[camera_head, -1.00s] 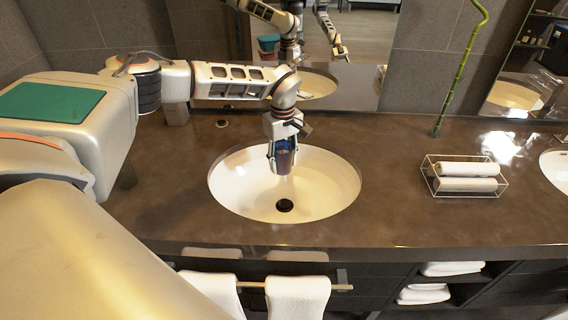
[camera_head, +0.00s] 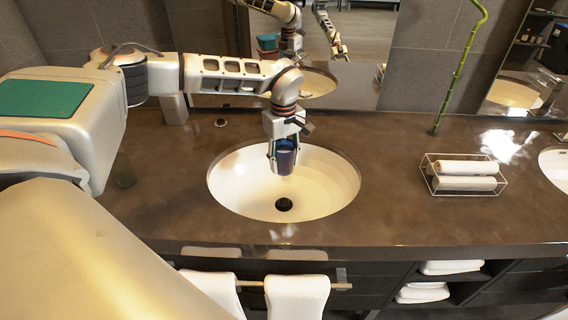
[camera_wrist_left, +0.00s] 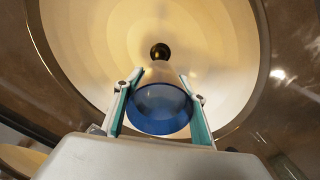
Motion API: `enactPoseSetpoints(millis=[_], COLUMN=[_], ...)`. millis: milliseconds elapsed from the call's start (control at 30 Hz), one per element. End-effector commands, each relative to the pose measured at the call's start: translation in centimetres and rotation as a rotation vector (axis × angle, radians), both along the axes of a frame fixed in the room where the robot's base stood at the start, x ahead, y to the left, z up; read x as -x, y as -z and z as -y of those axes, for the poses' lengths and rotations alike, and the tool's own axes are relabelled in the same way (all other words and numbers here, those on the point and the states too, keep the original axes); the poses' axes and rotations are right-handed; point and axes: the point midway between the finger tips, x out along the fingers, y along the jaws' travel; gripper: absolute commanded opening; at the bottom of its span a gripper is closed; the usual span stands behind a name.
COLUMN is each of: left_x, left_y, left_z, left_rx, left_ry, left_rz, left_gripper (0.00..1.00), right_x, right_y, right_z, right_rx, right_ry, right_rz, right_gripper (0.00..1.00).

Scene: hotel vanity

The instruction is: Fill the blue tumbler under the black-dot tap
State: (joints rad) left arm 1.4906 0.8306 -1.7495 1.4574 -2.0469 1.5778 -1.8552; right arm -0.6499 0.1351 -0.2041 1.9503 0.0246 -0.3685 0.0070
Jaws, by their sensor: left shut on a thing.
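The blue tumbler (camera_head: 286,160) is held over the back-middle part of the white basin (camera_head: 236,190), above the counter's level. My left gripper (camera_head: 284,148) is shut on it, with one finger on each side. In the left wrist view the tumbler (camera_wrist_left: 160,110) sits between the teal-padded fingers of the gripper (camera_wrist_left: 160,105), and the drain shows beyond it. I cannot tell whether there is water in it. No black-dot tap can be made out; my arm covers part of the area behind the basin. My right gripper is not in view.
The dark drain (camera_head: 284,204) is at the basin's front. A small round dark-and-light item (camera_head: 220,122) lies on the counter behind left. A wire basket with rolled towels (camera_head: 465,176) and a bamboo stalk (camera_head: 455,85) stand right. The counter between basin and basket is clear.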

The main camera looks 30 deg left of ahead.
Motion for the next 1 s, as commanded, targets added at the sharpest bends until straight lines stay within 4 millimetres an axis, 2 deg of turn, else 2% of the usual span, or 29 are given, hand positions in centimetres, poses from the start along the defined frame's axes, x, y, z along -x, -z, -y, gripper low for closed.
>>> enactPoseSetpoints(millis=[700, 1000], left_x=[1.5, 1.8], left_y=[-4.9, -5.4], left_z=[1.0, 1.1], left_rx=[0.001, 0.000], left_ry=[0.001, -0.001], left_rz=[0.003, 0.000], left_gripper=[0.11, 0.11], right_x=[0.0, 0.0], right_y=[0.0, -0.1], right_z=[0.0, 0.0], right_rx=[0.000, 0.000], right_ry=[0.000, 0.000], right_rz=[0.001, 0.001], right_gripper=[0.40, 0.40])
